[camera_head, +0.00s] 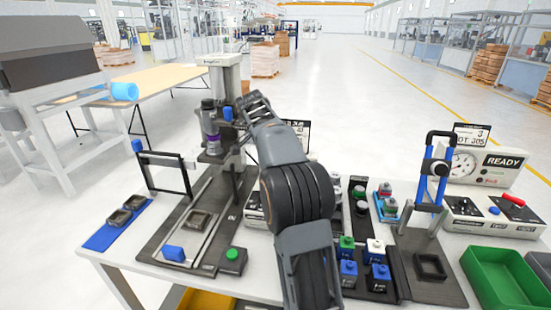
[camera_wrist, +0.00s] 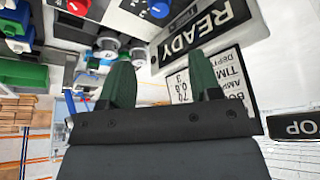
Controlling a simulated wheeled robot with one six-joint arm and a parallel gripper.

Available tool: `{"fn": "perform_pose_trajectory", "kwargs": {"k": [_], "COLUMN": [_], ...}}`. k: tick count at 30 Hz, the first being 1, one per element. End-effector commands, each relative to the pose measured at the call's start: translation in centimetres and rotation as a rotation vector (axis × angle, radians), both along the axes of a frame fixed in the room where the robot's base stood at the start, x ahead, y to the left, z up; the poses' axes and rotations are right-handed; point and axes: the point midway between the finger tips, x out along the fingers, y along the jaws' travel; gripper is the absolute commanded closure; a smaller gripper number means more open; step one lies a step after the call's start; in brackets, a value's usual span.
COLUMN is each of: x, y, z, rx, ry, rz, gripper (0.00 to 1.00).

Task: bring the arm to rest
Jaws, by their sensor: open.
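My arm (camera_head: 297,195) rises from the bottom middle of the head view and leans up over the table. My gripper (camera_head: 250,103) is at its far end, beside the grey press-like stand. In the wrist view my gripper (camera_wrist: 163,82) shows two dark green fingers held apart with nothing between them. Behind the fingers are a READY panel (camera_wrist: 203,32) and a printed sign (camera_wrist: 215,88). Part of the table behind my arm is hidden in the head view.
The stand (camera_head: 226,82) holds a dark cylinder (camera_head: 211,130) close left of my gripper. A blue clamp fixture (camera_head: 433,172), a gauge box (camera_head: 487,166) and a green bin (camera_head: 505,283) stand right. Several coloured blocks lie right of my arm. Open floor lies beyond the table.

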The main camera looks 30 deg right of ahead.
Motion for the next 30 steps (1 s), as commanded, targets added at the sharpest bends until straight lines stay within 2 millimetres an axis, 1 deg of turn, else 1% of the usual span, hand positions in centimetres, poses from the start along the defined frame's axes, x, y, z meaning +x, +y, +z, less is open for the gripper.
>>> {"fn": "perform_pose_trajectory", "kwargs": {"k": [4, 19, 22, 24, 26, 27, 29, 30], "x": [0.0, 0.0, 0.1, 0.6, 0.7, 0.5, -0.3, -1.1], "y": [0.1, 0.1, 0.1, 0.1, 0.4, 0.8, 1.7, 2.6], "z": [0.3, 0.2, 0.2, 0.1, -1.4, -3.1, -4.7, -5.4], "rx": [0.000, 0.000, -0.004, -0.006, 0.009, 0.029, 0.056, 0.072], "ry": [-0.001, 0.002, 0.014, 0.022, 0.061, 0.099, 0.140, 0.160], "rz": [0.000, 0.006, 0.056, 0.136, 0.233, 0.312, 0.440, 0.526], "gripper": [0.42, 0.42, 0.42, 0.42, 0.42, 0.42, 0.42, 0.42]}}
